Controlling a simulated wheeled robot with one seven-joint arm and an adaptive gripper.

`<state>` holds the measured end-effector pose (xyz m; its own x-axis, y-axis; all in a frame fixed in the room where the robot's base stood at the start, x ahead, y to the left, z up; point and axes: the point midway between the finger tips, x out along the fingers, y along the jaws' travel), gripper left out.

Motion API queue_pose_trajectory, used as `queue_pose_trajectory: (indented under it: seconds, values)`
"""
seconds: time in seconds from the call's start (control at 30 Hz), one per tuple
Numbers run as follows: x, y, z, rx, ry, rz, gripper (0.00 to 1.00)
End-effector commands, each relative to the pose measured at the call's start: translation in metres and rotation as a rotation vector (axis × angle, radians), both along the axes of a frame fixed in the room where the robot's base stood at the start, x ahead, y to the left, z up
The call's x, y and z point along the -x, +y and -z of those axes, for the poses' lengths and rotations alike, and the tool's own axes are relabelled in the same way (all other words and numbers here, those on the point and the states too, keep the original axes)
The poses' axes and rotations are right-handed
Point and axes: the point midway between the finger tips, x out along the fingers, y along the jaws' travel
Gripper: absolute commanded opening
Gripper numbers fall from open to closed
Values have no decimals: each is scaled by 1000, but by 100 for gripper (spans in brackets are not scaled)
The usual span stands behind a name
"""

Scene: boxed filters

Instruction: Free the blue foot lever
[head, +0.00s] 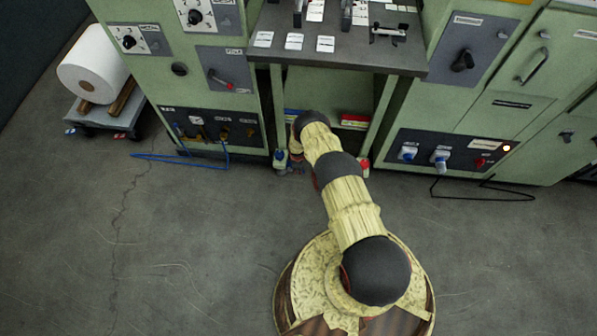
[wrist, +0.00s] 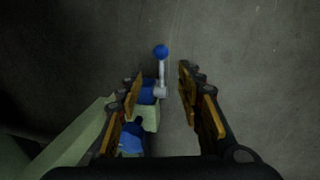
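The blue foot lever shows in the wrist view as a pale arm with a blue ball knob (wrist: 162,50) at its far end. The arm runs down to a pale joint beside a blue part (wrist: 147,92). My gripper (wrist: 161,76) is open, its fingers on either side of the lever's arm, with clear space on the right. The left finger overlaps the blue part in the picture; I cannot tell whether they touch. In the head view a small blue-topped fitting (head: 280,155) stands at the bay's left leg. My arm mostly hides my gripper there.
A red-topped fitting (head: 365,165) stands at the bay's right leg. A dark worktop (head: 335,56) overhangs the bay, which holds a red box (head: 354,121). A blue cable (head: 180,163) lies left, a black cable (head: 485,198) right. Open floor (head: 180,250) surrounds my base.

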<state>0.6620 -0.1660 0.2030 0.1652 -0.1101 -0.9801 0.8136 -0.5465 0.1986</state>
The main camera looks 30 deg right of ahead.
Motion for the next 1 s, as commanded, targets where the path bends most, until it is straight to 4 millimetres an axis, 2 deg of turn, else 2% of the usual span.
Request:
queue_pose_trajectory:
  seconds: [0.03,0.1,0.4,0.8,1.0]
  values:
    - [1,-1,14,-1,3,1,37]
    - [0,-2,26,-1,3,2,37]
    - [-7,-6,59,0,3,2,37]
    - [-8,-7,62,0,2,3,36]
    - [-8,-7,62,0,2,3,25]
